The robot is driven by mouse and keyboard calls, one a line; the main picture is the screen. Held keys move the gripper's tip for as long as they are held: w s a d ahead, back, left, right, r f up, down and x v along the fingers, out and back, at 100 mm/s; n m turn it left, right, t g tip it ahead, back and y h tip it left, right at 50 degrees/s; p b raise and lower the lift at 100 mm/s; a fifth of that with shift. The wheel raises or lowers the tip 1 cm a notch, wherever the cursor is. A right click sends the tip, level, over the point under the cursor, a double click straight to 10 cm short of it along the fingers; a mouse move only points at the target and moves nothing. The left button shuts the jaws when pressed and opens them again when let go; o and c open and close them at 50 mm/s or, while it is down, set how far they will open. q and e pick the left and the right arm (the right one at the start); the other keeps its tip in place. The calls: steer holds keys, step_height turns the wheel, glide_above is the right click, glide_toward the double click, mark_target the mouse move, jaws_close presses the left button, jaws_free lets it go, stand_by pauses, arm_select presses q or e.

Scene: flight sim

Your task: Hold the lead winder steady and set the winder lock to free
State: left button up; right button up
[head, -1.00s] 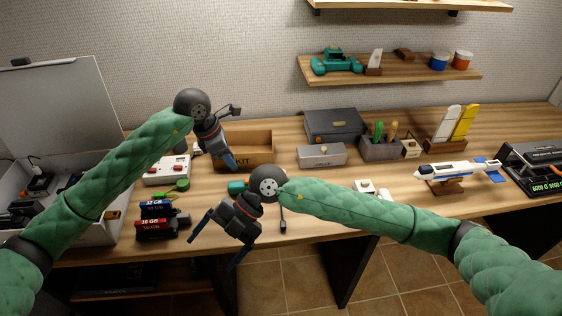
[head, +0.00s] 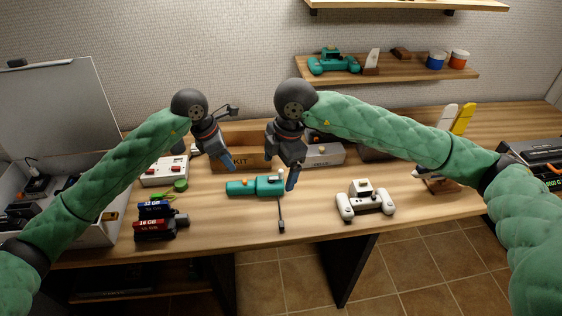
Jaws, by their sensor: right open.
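A teal device with an orange knob (head: 255,186) lies on the middle of the table and appears to be the lead winder. A thin dark lead or rod runs from its right end toward the front edge. The lock's setting is too small to read. My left gripper (head: 228,160) is above and behind the device's left end, apart from it; its jaw opening cannot be made out. My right gripper (head: 283,172) is open, fingers down, above and just behind the device's right end, with nothing seen between its fingers.
A wooden kit box (head: 240,161) and a grey box (head: 325,155) stand behind. A white controller-like device (head: 365,201) is to the right. Dark cartridges (head: 155,220), a green round item (head: 180,186) and a white box (head: 163,172) are left.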

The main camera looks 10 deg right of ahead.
steer(key=h, duration=0.2)
glide_above(280, 178)
steer(key=shift+n, duration=0.3)
steer(key=f, duration=0.8)
steer(key=shift+w+d+f, duration=0.1)
steer(key=shift+w+d, duration=0.1)
steer(key=shift+w, duration=0.05)
steer(key=shift+w+f, duration=0.2)
steer(key=shift+f, duration=3.85)
